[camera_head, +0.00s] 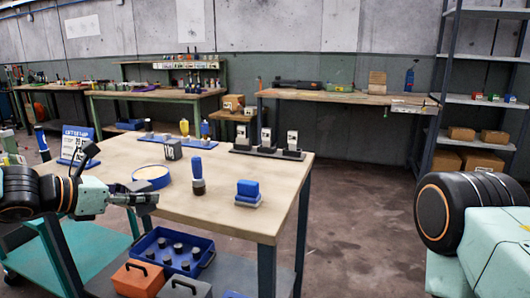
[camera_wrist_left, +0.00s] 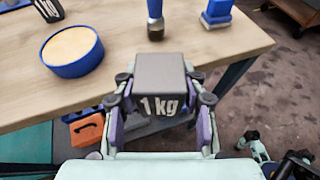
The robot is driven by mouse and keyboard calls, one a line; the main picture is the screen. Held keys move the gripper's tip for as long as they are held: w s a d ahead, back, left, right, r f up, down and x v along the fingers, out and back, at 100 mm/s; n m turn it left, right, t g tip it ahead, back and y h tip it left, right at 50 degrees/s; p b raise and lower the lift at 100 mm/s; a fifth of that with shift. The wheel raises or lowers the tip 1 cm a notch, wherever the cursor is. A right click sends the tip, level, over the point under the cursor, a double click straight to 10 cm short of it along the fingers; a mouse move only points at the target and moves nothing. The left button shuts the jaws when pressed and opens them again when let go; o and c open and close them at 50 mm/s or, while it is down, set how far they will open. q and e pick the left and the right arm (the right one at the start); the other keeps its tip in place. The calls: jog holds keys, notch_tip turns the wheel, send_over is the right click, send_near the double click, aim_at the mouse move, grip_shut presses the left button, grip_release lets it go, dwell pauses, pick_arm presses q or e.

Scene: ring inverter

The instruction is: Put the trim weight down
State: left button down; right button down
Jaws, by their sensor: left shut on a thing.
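The trim weight (camera_wrist_left: 160,68) is a grey block marked "1 kg". My left gripper (camera_head: 138,198) is shut on it, with a finger on each side in the left wrist view (camera_wrist_left: 159,92). In the head view the gripper is at the near left edge of the wooden table (camera_head: 230,215), and the weight is hard to make out there. In the wrist view the weight overlaps the table's near edge; I cannot tell its height. My right gripper is not in view; only part of my right arm shows.
A round blue-rimmed dish (camera_head: 151,177) is close to the gripper. A second grey block (camera_head: 173,150) stands behind it. A blue-handled tool (camera_head: 198,178) and a blue brush-like block (camera_head: 248,191) stand to the right. The table's front middle is clear. A blue crate (camera_head: 172,250) sits below.

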pick_arm(q)
jog(key=s+d+f+m+g+h, duration=0.2)
jog(key=s+d+f, duration=0.2)
jog(key=s+f, duration=0.3)
jog(key=s+d+f+m+g+h, duration=0.1)
jog(key=s+d+f, duration=0.4)
jog(key=s, duration=0.5)
notch_tip(320, 180, down, 7)
jog(key=s, duration=0.2)
jog(key=shift+s+a+r+p, duration=0.15)
jog(key=shift+a+p, duration=0.15)
jog(key=shift+p, duration=0.1)
